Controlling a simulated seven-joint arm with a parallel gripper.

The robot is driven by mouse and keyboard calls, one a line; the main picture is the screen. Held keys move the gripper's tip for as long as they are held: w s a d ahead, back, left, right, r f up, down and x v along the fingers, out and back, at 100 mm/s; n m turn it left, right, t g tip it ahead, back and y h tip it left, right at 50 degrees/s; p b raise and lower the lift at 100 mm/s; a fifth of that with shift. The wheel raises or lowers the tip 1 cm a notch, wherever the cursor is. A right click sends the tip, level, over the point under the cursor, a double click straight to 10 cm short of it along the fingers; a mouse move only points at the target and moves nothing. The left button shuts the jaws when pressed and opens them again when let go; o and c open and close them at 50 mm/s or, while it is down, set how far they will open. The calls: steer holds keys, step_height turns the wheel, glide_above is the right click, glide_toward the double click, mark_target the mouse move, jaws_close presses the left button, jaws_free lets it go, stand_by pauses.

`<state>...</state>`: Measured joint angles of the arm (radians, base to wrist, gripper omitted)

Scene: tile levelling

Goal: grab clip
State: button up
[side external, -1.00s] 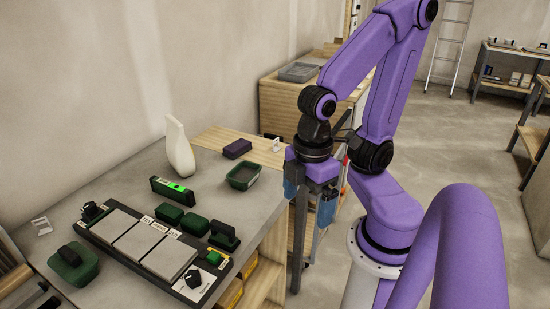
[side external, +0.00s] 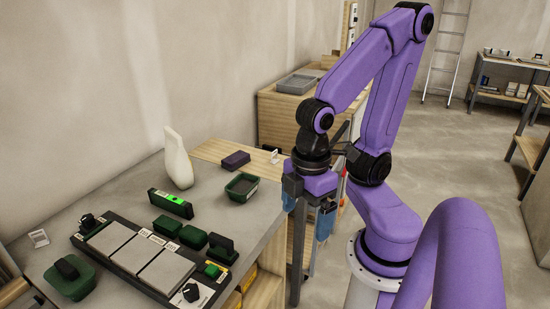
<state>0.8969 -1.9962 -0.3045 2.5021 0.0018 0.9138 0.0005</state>
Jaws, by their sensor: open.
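My gripper (side external: 308,212) hangs from the purple arm, pointing down, just off the right edge of the workbench. Its jaws are open, with nothing seen between them. I cannot make out a clip for certain. A dark green open tray (side external: 241,187) stands near the bench's right edge, left of my gripper; its contents are too small to tell. Three grey tiles (side external: 136,253) lie in a row on a black board at the front of the bench.
Several dark green blocks (side external: 193,237) stand behind the tiles. A green tool with a black handle (side external: 69,277) lies at left. Open floor is at right.

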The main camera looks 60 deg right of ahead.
steer(key=shift+c, duration=0.3)
steer(key=c, duration=1.1)
steer(key=shift+w, duration=0.1)
steer(key=w+d+f+h, duration=0.2)
steer(key=w+d+h, duration=0.15)
steer(key=w, duration=0.55)
steer(key=n+g+h, duration=0.2)
steer(key=n+h, duration=0.2)
steer(key=h, duration=0.6)
glide_toward(273, 155)
steer(key=shift+h, duration=0.25)
steer(key=x, duration=1)
steer(key=shift+w+d+f, duration=0.1)
steer(key=shift+d+f, duration=0.2)
steer(key=shift+f, duration=0.05)
